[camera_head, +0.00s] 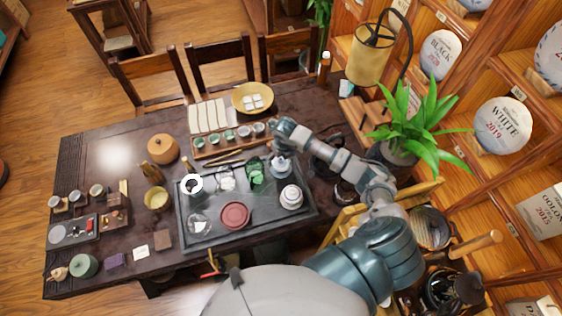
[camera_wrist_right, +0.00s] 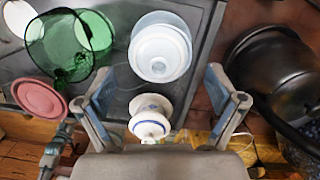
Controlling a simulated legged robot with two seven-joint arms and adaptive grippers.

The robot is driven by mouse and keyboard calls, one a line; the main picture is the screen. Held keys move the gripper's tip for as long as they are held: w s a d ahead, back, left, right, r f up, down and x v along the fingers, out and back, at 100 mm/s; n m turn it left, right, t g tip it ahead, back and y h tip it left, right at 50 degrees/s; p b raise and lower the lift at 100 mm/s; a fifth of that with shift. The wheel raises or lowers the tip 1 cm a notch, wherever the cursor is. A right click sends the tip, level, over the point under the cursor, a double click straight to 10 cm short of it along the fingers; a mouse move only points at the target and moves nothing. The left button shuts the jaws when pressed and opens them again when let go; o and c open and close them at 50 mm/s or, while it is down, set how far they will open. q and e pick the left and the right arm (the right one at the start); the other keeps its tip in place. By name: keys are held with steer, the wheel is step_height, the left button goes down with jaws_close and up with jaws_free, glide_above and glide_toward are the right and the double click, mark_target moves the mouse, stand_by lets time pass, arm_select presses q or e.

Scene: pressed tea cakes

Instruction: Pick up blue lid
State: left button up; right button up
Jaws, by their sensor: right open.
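The blue lid, white with a blue ring and a small knob, shows in the right wrist view (camera_wrist_right: 150,118) between the spread fingers of my right gripper (camera_wrist_right: 160,90). Both fingers look apart from it. In the head view my right gripper (camera_head: 280,146) hangs over the back right part of the dark tray (camera_head: 300,221). A small white and bluish piece (camera_head: 281,168) shows just below it, partly covered; I cannot tell there whether it is the lid alone. A white lidless-looking cup (camera_wrist_right: 160,50) stands just beyond the lid in the wrist view. My left gripper is not in view.
A green glass (camera_head: 256,172), a red round dish (camera_head: 235,215) and a white lidded jar (camera_head: 291,197) stand close by on the tray. A black rounded pot (camera_wrist_right: 280,75) is right of the fingers. A potted plant (camera_head: 415,120) stands near my arm.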

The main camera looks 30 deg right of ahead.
steer(key=f, duration=0.2)
steer(key=shift+w+a+f, duration=0.15)
steer(key=shift+w+f, duration=0.1)
steer(key=shift+f, duration=0.05)
steer(key=shift+a, duration=0.1)
steer(key=shift+s, duration=0.1)
steer(key=c, duration=1.4)
steer(key=shift+s, duration=0.1)
steer(key=shift+c, duration=0.7)
